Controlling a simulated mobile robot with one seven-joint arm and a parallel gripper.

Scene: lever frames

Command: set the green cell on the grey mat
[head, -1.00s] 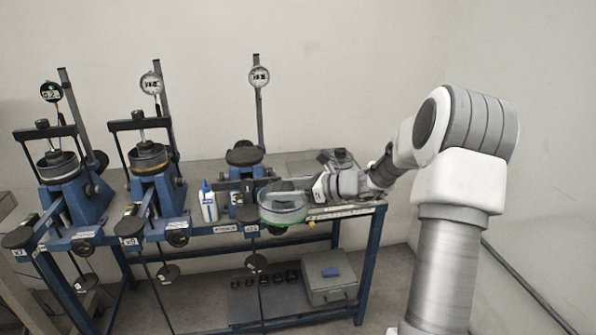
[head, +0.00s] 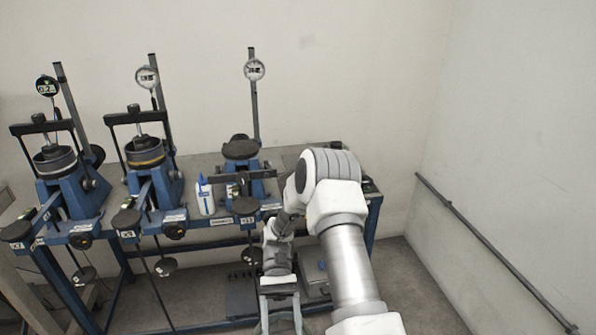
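My gripper (head: 280,312) points down at the bottom edge of the head view, in front of the bench. Its fingertips are cut off or hidden, so I cannot tell whether it is open or shut. The green cell is not visible now; whether it is in my gripper below the picture edge cannot be seen. A grey patch that may be the grey mat (head: 289,157) shows on the bench top, right of the rightmost press. My arm hides most of that area.
Two blue presses holding cells (head: 55,160) (head: 145,152) stand at left. The rightmost press (head: 240,165) has no cell visible. A white bottle (head: 205,197) stands between presses. Hanging weights (head: 166,267) and a lower-shelf case (head: 314,272) are near my arm.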

